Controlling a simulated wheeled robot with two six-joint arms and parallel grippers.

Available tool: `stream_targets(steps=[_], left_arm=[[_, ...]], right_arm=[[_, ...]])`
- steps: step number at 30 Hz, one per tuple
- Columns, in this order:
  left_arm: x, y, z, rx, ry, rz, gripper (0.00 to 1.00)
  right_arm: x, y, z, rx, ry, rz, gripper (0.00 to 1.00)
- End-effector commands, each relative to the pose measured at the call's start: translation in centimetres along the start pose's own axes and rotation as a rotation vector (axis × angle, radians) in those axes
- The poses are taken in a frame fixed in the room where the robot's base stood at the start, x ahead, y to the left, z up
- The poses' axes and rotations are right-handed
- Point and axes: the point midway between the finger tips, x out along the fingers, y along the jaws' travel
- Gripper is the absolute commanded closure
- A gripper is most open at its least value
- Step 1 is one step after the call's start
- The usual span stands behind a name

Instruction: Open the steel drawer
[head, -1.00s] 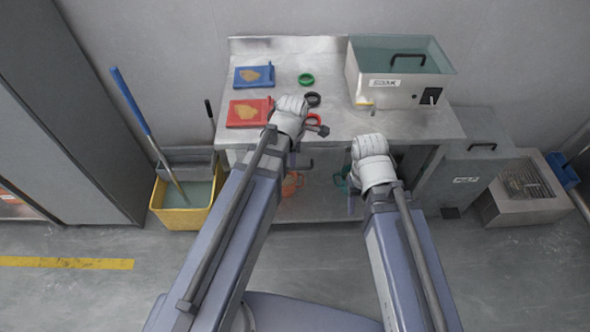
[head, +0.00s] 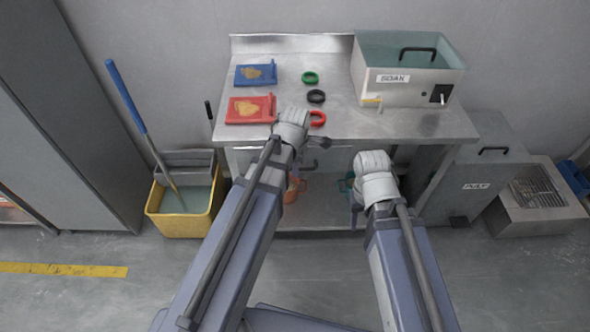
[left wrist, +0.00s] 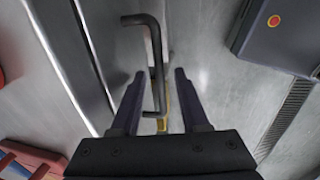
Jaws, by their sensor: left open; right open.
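The steel drawer (head: 337,158) is under the front edge of the steel table, partly hidden by my left arm. Its dark bar handle (head: 311,166) shows just right of my left wrist. In the left wrist view the handle (left wrist: 156,60) runs lengthwise and its near end lies between the fingers of my left gripper (left wrist: 160,76). Those fingers are apart, one on each side of the bar; I cannot tell whether either touches it. My right gripper (head: 356,208) hangs in front of the table, right of the drawer handle, away from it; its fingers are mostly hidden.
The table (head: 330,85) holds a blue board (head: 243,76), a red board (head: 240,111), several coloured rings and a steel machine (head: 405,86). A yellow mop bucket (head: 180,222) stands left. A grey bin (head: 475,180) stands right. Cups sit on the lower shelf.

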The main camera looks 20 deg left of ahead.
Motion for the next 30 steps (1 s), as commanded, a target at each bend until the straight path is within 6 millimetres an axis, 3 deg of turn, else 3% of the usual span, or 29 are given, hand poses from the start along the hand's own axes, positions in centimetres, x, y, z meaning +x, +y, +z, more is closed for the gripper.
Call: stream_targets(steps=[7, 19, 30], left_arm=[[-0.02, 0.02, -0.01, 0.000, 0.000, 0.000, 0.56], [-0.01, 0.02, -0.01, 0.000, 0.000, 0.000, 1.00], [-0.01, 0.02, -0.01, 0.000, 0.000, 0.000, 1.00]], right_arm=[[-0.02, 0.00, 0.00, 0.000, 0.000, 0.000, 0.50], [-0.02, 0.00, 0.00, 0.000, 0.000, 0.000, 0.50], [-0.01, 0.00, 0.00, 0.000, 0.000, 0.000, 0.50]])
